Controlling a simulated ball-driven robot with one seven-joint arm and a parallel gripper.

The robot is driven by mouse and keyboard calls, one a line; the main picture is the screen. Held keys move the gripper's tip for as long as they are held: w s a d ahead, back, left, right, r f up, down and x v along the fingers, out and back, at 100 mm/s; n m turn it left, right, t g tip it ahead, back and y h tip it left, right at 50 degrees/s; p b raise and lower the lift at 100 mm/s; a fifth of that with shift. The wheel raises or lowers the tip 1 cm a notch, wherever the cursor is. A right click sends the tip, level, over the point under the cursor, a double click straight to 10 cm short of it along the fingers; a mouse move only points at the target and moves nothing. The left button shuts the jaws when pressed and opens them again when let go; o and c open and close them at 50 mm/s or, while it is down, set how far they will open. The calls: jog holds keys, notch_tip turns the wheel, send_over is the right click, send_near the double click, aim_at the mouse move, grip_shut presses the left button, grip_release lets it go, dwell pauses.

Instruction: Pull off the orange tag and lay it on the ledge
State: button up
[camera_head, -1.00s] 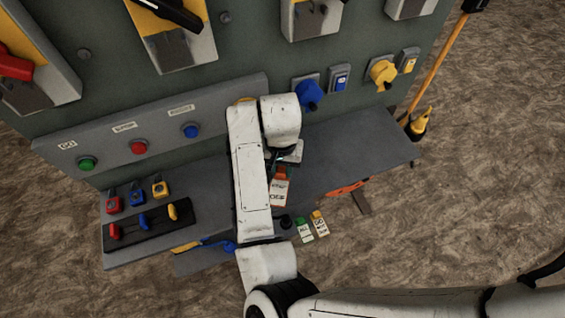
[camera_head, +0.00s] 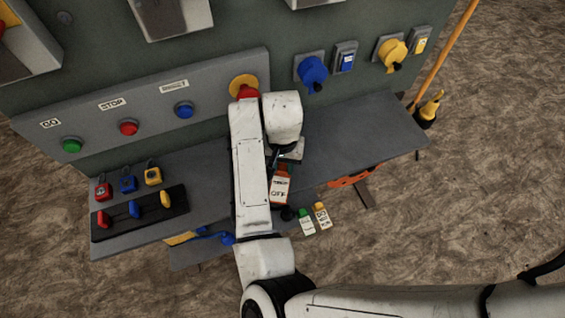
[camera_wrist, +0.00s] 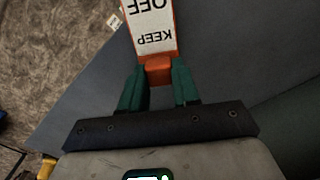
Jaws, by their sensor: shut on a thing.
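The orange tag (camera_head: 281,188) has a white face with the words KEEP OFF and an orange border. In the wrist view the tag (camera_wrist: 151,30) extends away from my gripper (camera_wrist: 158,82), whose two green fingers are shut on its orange end. In the head view my gripper (camera_head: 284,160) is partly hidden behind my arm. The grey ledge (camera_head: 350,138) runs along the front of the green panel. The tag shows over the ledge's front part; I cannot tell whether it touches the ledge.
Red, blue and yellow padlocks (camera_head: 128,184) and a black rack with coloured handles (camera_head: 140,213) occupy the ledge's left end. Its right part is clear. A red button on a yellow disc (camera_head: 245,86) is beside my arm. Green and yellow tags (camera_head: 313,220) hang below the front edge.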

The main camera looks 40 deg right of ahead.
jog(key=shift+f+b, duration=0.3)
jog(key=shift+f, duration=0.2)
jog(key=o, duration=1.1)
notch_tip(320, 180, up, 11)
jog(key=shift+f, duration=0.15)
